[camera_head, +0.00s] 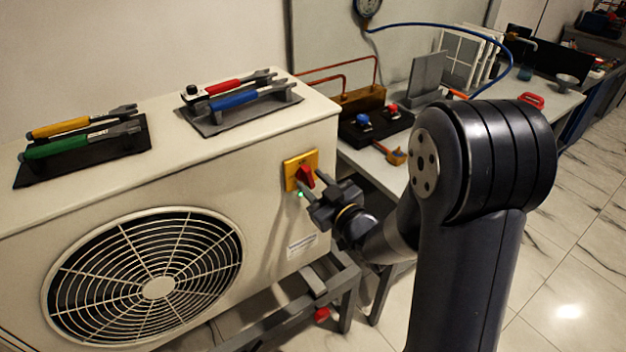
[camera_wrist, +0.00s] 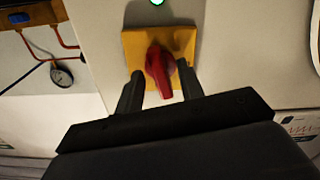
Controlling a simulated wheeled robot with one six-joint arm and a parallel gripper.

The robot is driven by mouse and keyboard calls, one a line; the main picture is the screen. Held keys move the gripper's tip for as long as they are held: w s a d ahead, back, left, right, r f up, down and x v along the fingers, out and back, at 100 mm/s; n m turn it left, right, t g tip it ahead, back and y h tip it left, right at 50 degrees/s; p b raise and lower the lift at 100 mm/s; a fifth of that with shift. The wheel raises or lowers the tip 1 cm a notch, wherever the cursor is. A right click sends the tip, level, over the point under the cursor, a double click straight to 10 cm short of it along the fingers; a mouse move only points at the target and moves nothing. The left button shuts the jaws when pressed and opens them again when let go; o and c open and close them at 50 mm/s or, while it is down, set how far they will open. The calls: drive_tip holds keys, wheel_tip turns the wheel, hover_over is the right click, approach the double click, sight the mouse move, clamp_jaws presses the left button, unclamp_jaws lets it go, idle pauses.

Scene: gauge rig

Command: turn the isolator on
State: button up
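The isolator is a red rotary handle (camera_head: 305,177) on a yellow square plate (camera_head: 292,164), fixed to the front face of a cream outdoor unit near its right end. A small green light glows beside the plate. My gripper (camera_head: 312,190) is at the isolator, with its fingers pointing at the handle. In the wrist view the red handle (camera_wrist: 158,72) stands between the two fingertips (camera_wrist: 160,82), slightly tilted in that picture. The fingers are apart, with a visible gap on the left side; on the right the finger is close to the handle, and contact is unclear.
The cream unit (camera_head: 265,215) has a fan grille (camera_head: 150,280) at lower left. Tool racks with coloured-handled wrenches lie on its top. A bench behind my arm holds red and blue valve caps, copper pipes and a blue hose (camera_head: 450,27) with a gauge.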

drive_tip(key=shift+w+a, duration=0.2)
drive_tip(key=shift+w, duration=0.05)
drive_tip(key=shift+c, duration=0.5)
clamp_jaws()
